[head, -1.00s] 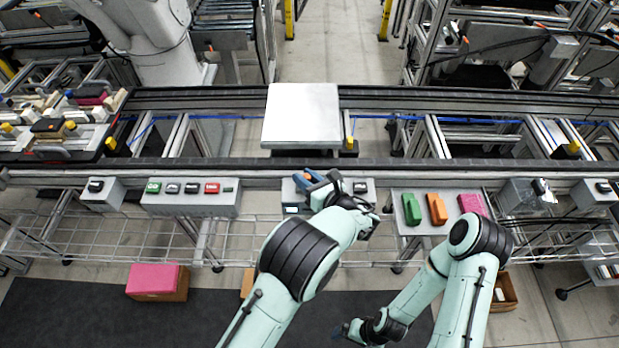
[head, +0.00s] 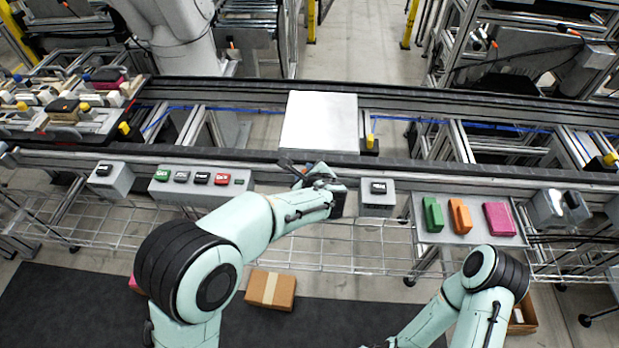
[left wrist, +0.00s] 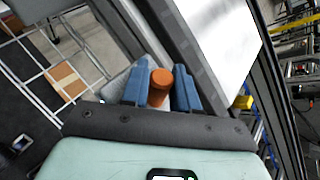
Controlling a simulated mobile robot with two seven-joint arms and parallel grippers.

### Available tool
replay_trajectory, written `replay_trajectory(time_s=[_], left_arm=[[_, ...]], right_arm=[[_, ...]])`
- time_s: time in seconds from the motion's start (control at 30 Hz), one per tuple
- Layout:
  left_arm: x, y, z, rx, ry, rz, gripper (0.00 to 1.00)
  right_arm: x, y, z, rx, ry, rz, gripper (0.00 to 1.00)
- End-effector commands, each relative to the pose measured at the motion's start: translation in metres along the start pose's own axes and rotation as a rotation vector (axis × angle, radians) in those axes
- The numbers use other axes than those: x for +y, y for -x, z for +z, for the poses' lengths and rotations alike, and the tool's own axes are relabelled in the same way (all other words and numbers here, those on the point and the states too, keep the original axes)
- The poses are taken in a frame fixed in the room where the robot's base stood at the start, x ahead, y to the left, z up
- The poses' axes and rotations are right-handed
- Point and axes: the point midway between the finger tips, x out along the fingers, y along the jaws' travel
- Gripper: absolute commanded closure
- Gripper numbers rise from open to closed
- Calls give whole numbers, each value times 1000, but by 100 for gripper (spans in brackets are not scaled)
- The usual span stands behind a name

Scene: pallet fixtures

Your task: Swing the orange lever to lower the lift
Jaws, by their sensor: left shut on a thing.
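The orange lever (left wrist: 160,82) shows in the left wrist view as a round orange knob between the two blue fingertips of my left gripper (left wrist: 160,88). The gripper is shut on it. In the head view my left gripper (head: 303,170) is at the conveyor's front rail, left of a grey box with a black button (head: 378,188); the lever is mostly hidden there by the gripper. The lift's white top plate (head: 319,121) lies level between the rails behind the gripper, and its edge also shows in the left wrist view (left wrist: 222,35). My right gripper is outside the view.
A grey button panel (head: 201,183) is left of my left gripper. A tray with green, orange and pink blocks (head: 460,238) is to the right. A wire shelf (head: 330,248) runs below the rail. A cardboard box (head: 270,290) lies on the floor.

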Motion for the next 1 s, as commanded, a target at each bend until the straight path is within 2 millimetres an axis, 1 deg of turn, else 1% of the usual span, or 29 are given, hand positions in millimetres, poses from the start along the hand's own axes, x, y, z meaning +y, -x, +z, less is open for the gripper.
replay_trajectory(time_s=[0.03,0.23,0.73,0.77,0.8,0.83,1.0], left_arm=[[4,-3,-1,12,16,-1,100],[5,-4,0,44,54,-18,100],[5,-4,-1,58,67,-24,100],[5,-4,-1,58,67,-24,68],[6,-4,-1,58,67,-23,55],[5,-4,-1,58,67,-24,50],[5,-4,-1,56,67,-24,50]], right_arm=[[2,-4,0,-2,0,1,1],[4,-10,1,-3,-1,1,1],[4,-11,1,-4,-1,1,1],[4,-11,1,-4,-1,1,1],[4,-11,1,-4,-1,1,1],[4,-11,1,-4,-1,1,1],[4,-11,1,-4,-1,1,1]])
